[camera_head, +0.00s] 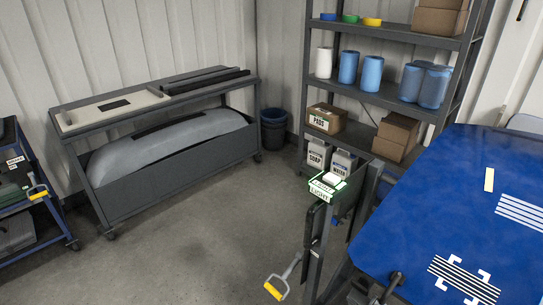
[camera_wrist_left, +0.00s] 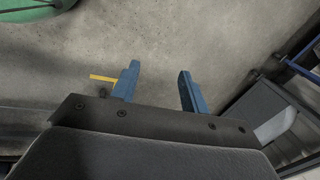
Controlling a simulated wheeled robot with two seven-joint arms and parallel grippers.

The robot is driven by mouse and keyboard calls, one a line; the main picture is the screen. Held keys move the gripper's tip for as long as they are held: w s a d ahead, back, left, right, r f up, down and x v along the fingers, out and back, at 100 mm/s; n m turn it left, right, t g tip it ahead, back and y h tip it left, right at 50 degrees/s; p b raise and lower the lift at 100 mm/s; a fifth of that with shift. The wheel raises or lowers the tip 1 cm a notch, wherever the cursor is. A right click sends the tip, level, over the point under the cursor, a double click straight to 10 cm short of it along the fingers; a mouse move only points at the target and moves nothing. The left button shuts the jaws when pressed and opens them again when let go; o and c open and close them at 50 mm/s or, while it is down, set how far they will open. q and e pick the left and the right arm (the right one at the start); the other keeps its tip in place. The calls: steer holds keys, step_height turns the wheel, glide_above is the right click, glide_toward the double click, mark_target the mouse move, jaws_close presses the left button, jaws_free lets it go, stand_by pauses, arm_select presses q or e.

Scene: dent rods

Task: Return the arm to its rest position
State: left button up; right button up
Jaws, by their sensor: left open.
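My left gripper (camera_wrist_left: 159,68) shows in the left wrist view with its two blue fingers spread apart. It is open, and only bare concrete floor shows between the fingers. In that view a small yellow bar (camera_wrist_left: 102,78) shows beside the left finger; I cannot tell whether it touches. Neither of my grippers shows in the head view, and my right gripper is in no frame.
In the head view a blue panel (camera_head: 450,195) fills the right, beside a stand with a LIGHT box (camera_head: 327,187). Shelves (camera_head: 390,98), a grey cart (camera_head: 150,195) and a bin (camera_head: 273,130) stand behind. Central floor is clear.

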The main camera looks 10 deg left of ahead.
arm_select(q)
steer(key=d+n+h, duration=0.3)
steer(key=d, duration=1.3)
steer(key=shift+d+h, duration=0.4)
